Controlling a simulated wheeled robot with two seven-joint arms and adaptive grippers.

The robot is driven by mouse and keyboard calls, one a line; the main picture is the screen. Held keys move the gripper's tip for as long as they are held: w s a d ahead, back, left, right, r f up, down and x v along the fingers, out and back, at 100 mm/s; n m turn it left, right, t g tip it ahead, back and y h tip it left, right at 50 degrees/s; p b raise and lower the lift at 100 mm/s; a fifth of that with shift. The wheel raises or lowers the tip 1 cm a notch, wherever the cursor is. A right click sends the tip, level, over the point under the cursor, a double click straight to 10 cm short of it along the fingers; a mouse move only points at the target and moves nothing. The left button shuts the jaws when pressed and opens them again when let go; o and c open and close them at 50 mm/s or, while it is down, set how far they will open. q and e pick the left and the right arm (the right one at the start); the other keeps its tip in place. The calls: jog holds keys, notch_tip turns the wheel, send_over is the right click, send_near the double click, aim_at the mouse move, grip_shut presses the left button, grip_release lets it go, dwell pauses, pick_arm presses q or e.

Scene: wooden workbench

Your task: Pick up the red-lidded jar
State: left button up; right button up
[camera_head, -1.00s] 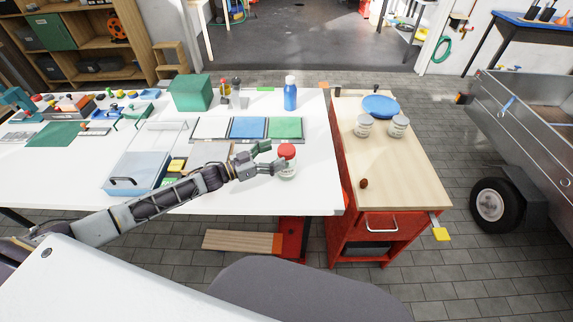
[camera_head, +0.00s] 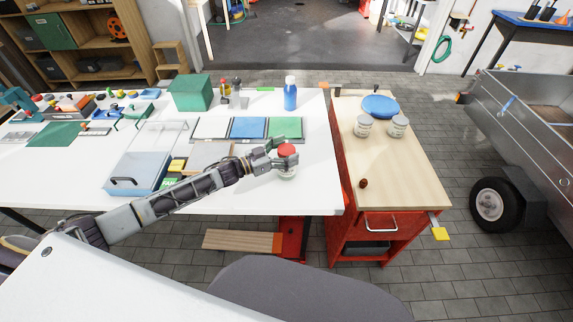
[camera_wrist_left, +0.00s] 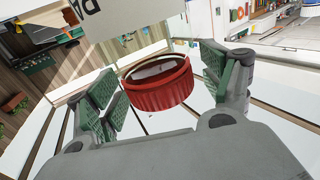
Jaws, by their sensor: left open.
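The red-lidded jar (camera_head: 287,151) stands upright near the right end of the white workbench (camera_head: 230,195). My left gripper (camera_head: 279,153) is open, with its fingers at the jar's lid, and partly covers the jar in the head view. In the left wrist view the red lid (camera_wrist_left: 159,88) lies between the two green-padded fingers of the left gripper (camera_wrist_left: 165,92). Gaps show between the lid and the pads there. Most of the jar's body is hidden in that view. My right gripper is not in view.
A blue bottle (camera_head: 290,95) stands behind the jar. Coloured flat panels (camera_head: 248,128) lie behind the gripper, and a clear blue box (camera_head: 137,172) is to the left. A red cabinet (camera_head: 375,228) with two jars (camera_head: 363,126) on top adjoins at right.

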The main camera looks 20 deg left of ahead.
pick_arm(q)
jog(key=shift+r, duration=0.1)
jog(key=c, duration=1.7)
jog(key=shift+r+p, duration=0.4)
jog(key=shift+r, duration=4.6)
